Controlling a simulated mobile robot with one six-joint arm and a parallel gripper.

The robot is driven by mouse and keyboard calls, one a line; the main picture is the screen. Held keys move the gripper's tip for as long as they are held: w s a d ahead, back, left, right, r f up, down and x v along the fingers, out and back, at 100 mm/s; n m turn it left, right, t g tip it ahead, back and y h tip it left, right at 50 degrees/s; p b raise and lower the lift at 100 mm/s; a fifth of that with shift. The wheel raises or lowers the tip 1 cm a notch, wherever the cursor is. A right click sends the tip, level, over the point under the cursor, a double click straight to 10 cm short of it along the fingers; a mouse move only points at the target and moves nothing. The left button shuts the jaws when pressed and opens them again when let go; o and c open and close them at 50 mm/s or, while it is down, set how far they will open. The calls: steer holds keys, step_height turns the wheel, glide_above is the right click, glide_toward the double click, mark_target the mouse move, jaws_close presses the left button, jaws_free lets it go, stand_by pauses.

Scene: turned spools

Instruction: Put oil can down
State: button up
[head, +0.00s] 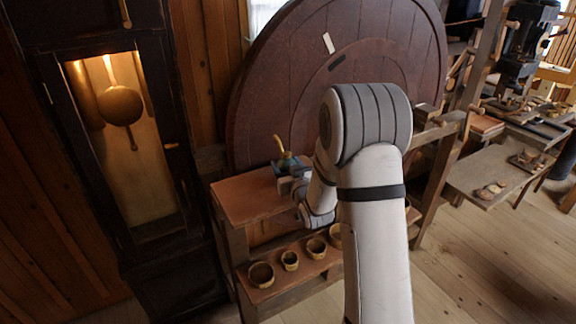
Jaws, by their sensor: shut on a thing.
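The oil can (286,162) shows a teal body and a thin yellow spout pointing up. It is upright, at the top of the wooden shelf unit (236,203). My gripper (283,177) is shut on the oil can, over the right part of the unit's top board. My arm covers the right part of the board. I cannot tell whether the can's base touches the board, as my gripper hides its lower part.
Several small wooden bowls (261,274) stand on the lower shelf. A large round dark wooden disc (270,80) stands behind the unit. A tall clock case (180,150) is at left. The left part of the top board is bare.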

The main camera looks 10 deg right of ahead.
steer(key=shift+f, duration=0.15)
steer(key=o, duration=1)
steer(key=shift+o, duration=0.2)
steer(key=shift+r, duration=0.2)
steer(key=s+r+m+g+h+b, duration=0.1)
steer(key=s+g, duration=1.3)
steer(key=s, duration=2.4)
steer(key=shift+d+r+m+g+h+b, duration=0.2)
steer(key=shift+r+m+g+h+b, duration=0.25)
steer(key=shift+h+b, duration=0.6)
